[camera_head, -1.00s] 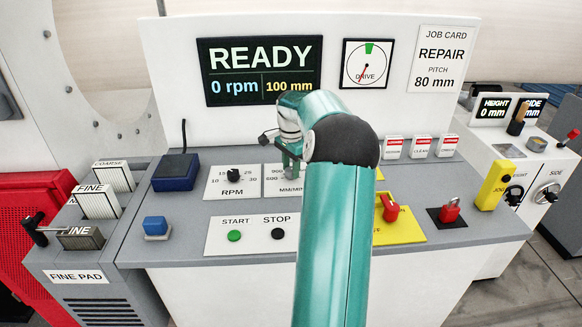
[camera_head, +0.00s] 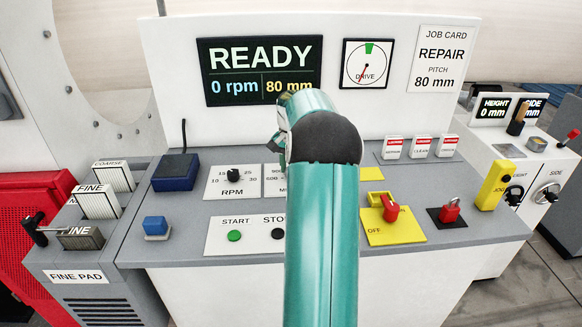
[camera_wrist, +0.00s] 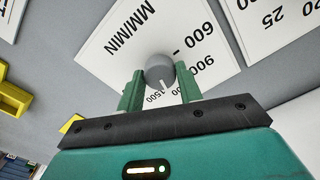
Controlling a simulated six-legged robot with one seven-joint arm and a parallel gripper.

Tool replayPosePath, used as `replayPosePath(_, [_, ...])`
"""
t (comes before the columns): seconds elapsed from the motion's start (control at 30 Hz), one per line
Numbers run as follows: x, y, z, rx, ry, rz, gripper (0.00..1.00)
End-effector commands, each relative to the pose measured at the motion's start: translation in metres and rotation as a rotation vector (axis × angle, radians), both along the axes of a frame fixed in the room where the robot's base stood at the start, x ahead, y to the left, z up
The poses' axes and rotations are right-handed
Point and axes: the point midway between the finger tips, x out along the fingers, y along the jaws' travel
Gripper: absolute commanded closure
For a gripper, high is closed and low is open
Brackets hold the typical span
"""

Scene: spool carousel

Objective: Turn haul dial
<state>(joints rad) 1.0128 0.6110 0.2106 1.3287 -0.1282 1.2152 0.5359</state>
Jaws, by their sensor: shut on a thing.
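The haul dial (camera_wrist: 159,68) is a grey round knob on a white plate (camera_wrist: 112,45) marked MM/MIN in the wrist view. Its white pointer line is toward the 1500 mark. My gripper (camera_wrist: 160,82) is shut on the dial, with one green finger on each side of it. In the head view my arm hides the dial and most of its plate (camera_head: 273,181). The display (camera_head: 259,70) reads READY, 0 rpm and 80 mm. The job card (camera_head: 443,59) reads REPAIR, pitch 80 mm.
The RPM dial (camera_head: 233,174) is left of the haul plate. Green START (camera_head: 234,236) and black STOP (camera_head: 278,233) buttons are in front. A red switch (camera_head: 390,207) on a yellow OFF plate and a red knob (camera_head: 450,211) are to the right.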

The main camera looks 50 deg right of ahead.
Motion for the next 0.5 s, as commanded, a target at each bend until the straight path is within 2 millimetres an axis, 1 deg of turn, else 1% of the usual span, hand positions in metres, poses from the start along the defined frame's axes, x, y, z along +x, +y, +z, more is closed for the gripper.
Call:
replayPosePath(0.2, [0.0008,-0.0001,0.0014,-0.003,-0.002,0.143,0.87])
replayPosePath(0.5, [0.0004,-0.0005,0.0014,-0.003,-0.002,0.244,0.87])
